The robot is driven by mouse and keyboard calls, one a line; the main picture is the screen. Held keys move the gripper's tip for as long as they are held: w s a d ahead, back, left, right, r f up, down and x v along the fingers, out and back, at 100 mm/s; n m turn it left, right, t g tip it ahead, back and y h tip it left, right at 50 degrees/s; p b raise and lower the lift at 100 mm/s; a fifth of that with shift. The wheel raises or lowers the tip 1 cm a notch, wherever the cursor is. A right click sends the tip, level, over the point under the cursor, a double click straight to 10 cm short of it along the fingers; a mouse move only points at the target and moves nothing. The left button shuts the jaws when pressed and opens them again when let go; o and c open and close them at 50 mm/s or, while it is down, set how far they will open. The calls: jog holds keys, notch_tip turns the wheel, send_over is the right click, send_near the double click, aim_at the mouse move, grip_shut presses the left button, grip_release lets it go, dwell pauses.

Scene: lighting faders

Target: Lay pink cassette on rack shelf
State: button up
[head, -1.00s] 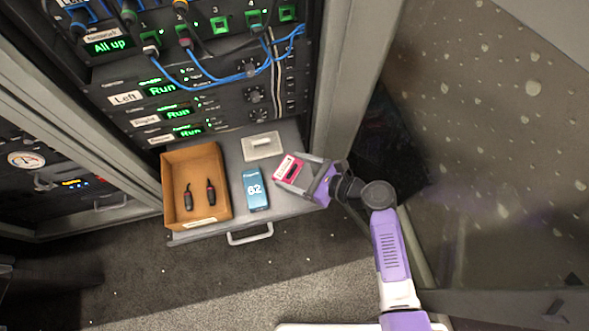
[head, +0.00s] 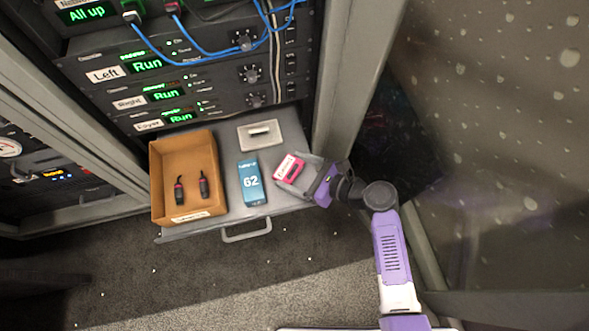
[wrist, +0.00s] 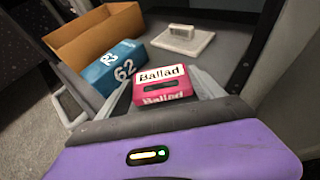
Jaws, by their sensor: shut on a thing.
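The pink cassette (head: 288,168), labelled "Ballad", is between the fingers of my gripper (head: 297,170) at the right side of the rack shelf (head: 230,219). In the wrist view the cassette (wrist: 162,84) sits between both fingertips, and my gripper (wrist: 165,82) is shut on it. The cassette is over the shelf's right part; I cannot tell whether it touches the surface. The pulled-out grey shelf has a handle at its front edge.
A blue box marked 62 (head: 251,182) stands left of the cassette. An open cardboard box (head: 158,190) with two dark connectors (head: 203,186) is further left. A white plate with a handle (head: 260,134) lies behind. The rack post (head: 350,85) rises at the right.

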aim_at(295, 173)
jog(key=shift+f+b, duration=0.3)
jog(key=shift+f, duration=0.2)
dwell(0.4)
jog(key=o, duration=1.5)
jog(key=shift+o, duration=0.2)
notch_tip(295, 173, up, 20)
jog(key=p, duration=1.1)
